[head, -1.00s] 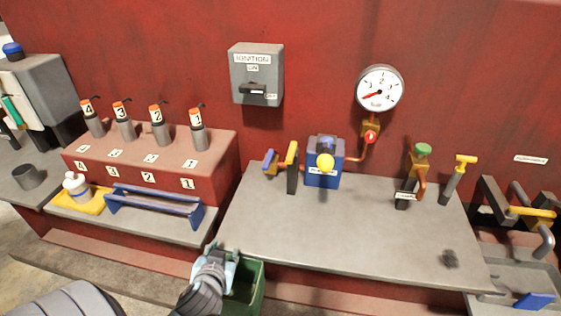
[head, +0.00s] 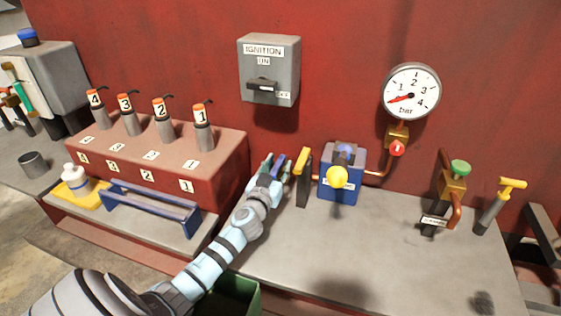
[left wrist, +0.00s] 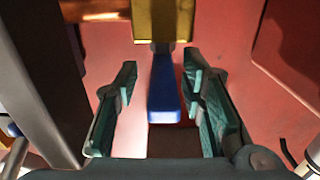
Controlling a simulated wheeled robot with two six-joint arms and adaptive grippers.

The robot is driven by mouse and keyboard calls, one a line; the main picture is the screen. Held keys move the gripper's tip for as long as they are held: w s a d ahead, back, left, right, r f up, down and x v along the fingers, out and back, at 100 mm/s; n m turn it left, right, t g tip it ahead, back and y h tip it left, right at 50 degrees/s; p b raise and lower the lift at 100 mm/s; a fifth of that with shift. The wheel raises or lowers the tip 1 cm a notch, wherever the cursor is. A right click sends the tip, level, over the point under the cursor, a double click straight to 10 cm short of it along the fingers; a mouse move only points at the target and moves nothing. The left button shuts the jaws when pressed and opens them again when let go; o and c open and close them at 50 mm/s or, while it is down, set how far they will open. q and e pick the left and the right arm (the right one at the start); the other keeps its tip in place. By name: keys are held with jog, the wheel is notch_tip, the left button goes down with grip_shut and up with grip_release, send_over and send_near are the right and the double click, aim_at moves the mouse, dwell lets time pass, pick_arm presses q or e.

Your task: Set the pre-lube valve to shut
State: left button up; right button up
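A valve with a brass body (left wrist: 163,20) and a blue lever (left wrist: 165,88) shows in the left wrist view. The lever points from the body toward my wrist and lies between my left fingers. My left gripper (left wrist: 160,95) is open, with a green-padded finger on each side of the lever and gaps visible. In the head view my left gripper (head: 272,168) is at the wall, left of a black post with a yellow handle (head: 303,162), and it largely hides the valve. I cannot read a pre-lube label. My right gripper is not in view.
A blue pump unit with a yellow knob (head: 338,178) stands right of the post. A pressure gauge (head: 411,90) and ignition box (head: 269,70) are on the red wall. A red block with numbered injectors (head: 150,160) stands left. The grey bench (head: 370,245) is mostly clear.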

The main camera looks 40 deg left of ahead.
pick_arm(q)
jog(key=shift+w+a, duration=0.3)
jog(key=shift+w, duration=0.35)
jog(key=shift+w+a+r, duration=0.1)
jog(key=shift+w+a, duration=0.05)
jog(key=shift+w, duration=0.15)
jog(key=shift+c, duration=0.6)
grip_shut()
